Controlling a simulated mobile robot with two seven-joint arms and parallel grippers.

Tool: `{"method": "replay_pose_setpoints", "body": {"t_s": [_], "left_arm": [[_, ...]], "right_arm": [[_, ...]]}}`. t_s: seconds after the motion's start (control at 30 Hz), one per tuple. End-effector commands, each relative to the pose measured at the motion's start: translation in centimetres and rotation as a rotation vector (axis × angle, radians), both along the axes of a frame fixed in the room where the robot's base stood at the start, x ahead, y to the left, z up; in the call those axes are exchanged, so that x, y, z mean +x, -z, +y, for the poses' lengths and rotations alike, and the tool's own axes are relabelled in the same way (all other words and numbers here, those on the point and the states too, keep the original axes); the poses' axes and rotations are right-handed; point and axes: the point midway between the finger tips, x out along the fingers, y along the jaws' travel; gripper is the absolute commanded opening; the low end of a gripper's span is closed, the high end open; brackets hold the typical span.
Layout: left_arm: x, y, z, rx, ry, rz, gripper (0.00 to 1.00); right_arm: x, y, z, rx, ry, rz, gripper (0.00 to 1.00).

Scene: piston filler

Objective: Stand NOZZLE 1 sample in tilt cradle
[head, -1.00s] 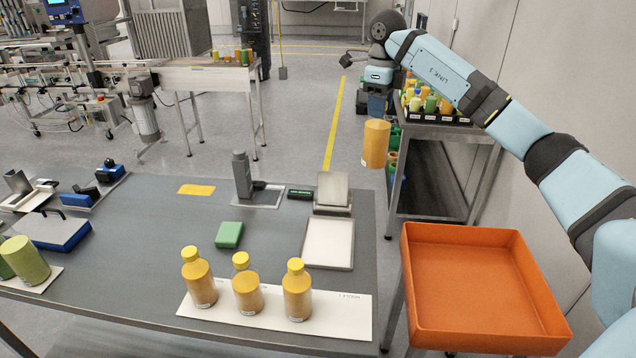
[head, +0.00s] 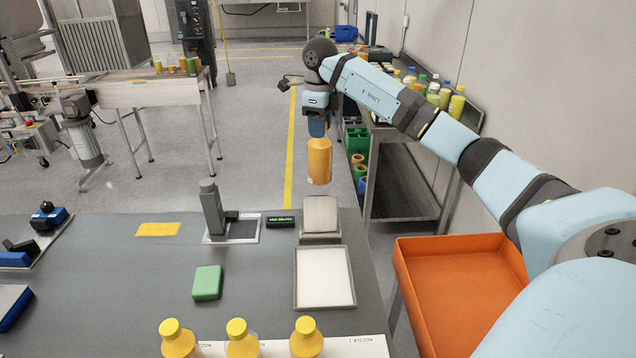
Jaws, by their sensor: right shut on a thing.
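My right gripper (head: 317,132) is shut on the top of an orange bottle (head: 319,161). The bottle hangs close to upright in the air, and its cap is hidden by the jaws. In the picture it is just above a grey stand with a tilted plate (head: 321,214), which looks like the tilt cradle. The cradle is empty, at the back right edge of the table. A gap shows between bottle and cradle. My left gripper is out of view.
A white-topped tray (head: 324,277) lies in front of the cradle. A grey post device (head: 211,208), a small display (head: 280,222) and a green block (head: 207,283) are to the left. Three yellow-capped bottles (head: 243,341) stand at the front. An orange bin (head: 455,290) is at right.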

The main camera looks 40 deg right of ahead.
Motion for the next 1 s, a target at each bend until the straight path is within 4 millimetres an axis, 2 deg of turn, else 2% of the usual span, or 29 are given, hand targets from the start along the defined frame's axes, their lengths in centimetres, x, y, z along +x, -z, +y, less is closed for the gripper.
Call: {"method": "replay_pose_setpoints", "body": {"t_s": [0.1,0.3,0.63,0.83,1.0], "left_arm": [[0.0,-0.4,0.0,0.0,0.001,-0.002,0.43],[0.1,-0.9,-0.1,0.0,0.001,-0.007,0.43],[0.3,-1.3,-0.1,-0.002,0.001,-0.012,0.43],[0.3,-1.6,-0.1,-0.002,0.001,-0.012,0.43],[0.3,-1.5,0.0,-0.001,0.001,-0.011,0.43]], "right_arm": [[-0.1,3.1,0.0,0.0,0.001,0.003,0.0],[0.0,7.6,0.0,0.001,0.002,0.0,0.0],[0.0,10.5,0.0,0.001,0.001,0.0,0.0],[0.0,13.3,0.0,0.001,0.002,0.0,0.0],[0.0,13.7,0.0,0.0,0.001,-0.004,0.0]]}}
